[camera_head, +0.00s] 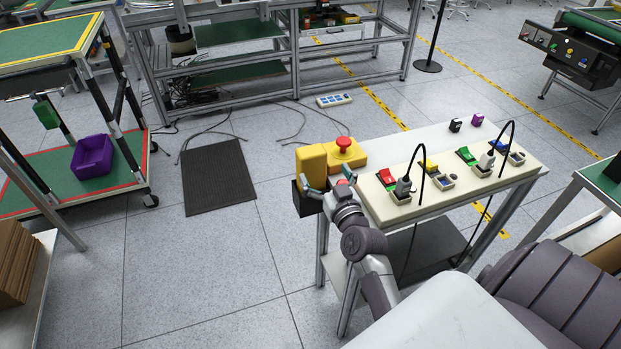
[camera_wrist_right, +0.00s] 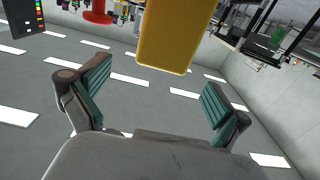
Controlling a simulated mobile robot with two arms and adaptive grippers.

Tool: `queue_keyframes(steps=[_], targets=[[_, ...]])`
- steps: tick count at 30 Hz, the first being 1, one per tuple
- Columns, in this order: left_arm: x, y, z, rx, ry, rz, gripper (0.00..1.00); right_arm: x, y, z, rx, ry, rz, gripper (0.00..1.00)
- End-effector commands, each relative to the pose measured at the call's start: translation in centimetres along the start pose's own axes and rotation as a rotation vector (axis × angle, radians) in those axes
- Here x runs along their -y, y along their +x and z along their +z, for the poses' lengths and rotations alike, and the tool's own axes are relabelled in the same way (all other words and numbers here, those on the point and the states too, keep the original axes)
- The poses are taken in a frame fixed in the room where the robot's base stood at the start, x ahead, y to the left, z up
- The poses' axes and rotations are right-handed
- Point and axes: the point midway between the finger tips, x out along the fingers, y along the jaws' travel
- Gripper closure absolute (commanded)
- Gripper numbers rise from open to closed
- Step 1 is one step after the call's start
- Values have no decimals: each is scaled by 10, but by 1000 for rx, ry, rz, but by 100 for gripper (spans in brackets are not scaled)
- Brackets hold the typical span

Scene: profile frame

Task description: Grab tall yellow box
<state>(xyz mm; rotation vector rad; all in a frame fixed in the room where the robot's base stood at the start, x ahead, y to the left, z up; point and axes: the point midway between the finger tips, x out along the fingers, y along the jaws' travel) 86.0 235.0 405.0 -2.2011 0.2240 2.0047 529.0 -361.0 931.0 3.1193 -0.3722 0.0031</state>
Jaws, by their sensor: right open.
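The tall yellow box (camera_head: 311,166) stands upright at the left end of the table in the head view, above a black holder (camera_head: 303,204). In the right wrist view the yellow box (camera_wrist_right: 176,36) fills the top middle, and its upper part is cut off by the frame. My right gripper (camera_head: 327,186) is at the box's near side in the head view. In the wrist view my right gripper (camera_wrist_right: 152,98) is open, its green-padded fingers apart with nothing between them; the box shows beyond the fingertips. My left gripper is not in view.
A yellow box with a red button (camera_head: 344,152) stands right beside the tall box. The white table (camera_head: 440,138) also carries a panel (camera_head: 440,196) with switches and cables. A purple bin (camera_head: 92,157) sits on a cart at the left. The floor left of the table is open.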

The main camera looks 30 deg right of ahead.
Motion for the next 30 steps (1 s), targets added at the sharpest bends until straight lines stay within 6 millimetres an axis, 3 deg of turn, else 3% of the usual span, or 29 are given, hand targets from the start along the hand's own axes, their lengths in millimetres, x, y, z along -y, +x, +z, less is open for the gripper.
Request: queue_keyframes(steps=[3, 10, 18, 27, 30], targets=[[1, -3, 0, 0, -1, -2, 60, 0, 18, -1, 0, -1, 0, 0], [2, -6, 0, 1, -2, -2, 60, 2, 35, -2, 1, 1, -1, 0], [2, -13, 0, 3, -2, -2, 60, 5, 73, -2, 2, -1, -2, 0], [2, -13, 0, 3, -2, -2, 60, 5, 79, -1, 2, -1, -1, 0], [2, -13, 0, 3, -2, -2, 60, 5, 78, -1, 2, -1, -1, 13]])
